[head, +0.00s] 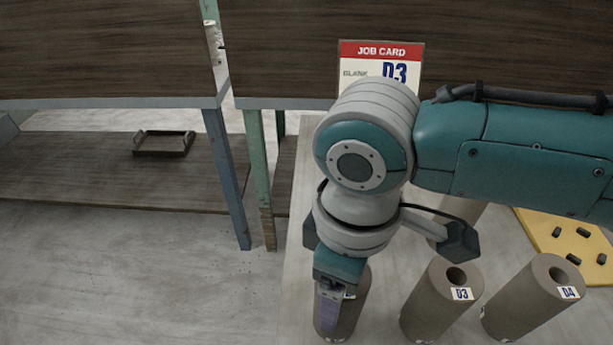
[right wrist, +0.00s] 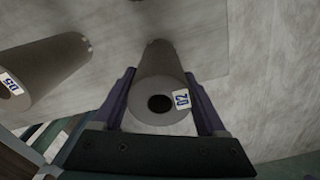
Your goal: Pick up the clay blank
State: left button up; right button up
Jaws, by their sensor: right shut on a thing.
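The job card (head: 381,52) stands behind the arm; it reads "BLANK D3", its lower part hidden. A grey hollow cylinder labelled D3 (head: 428,308) stands on the table in the head view. My right gripper (head: 331,312) is to its left, pointing down, shut on a different cylinder, the D2 blank (head: 353,306). The right wrist view shows the D2 label on this blank (right wrist: 158,75), with a finger on each side. I cannot tell whether it is off the table. My left gripper is not in view.
Another blank labelled D4 (head: 535,300) stands right of D3, and one more is partly hidden behind my arm. A yellow mat (head: 560,238) with several small dark pieces lies at the right. A dark tray (head: 163,143) sits on a low shelf at the left.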

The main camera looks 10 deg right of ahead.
grip_shut()
dwell(0.5)
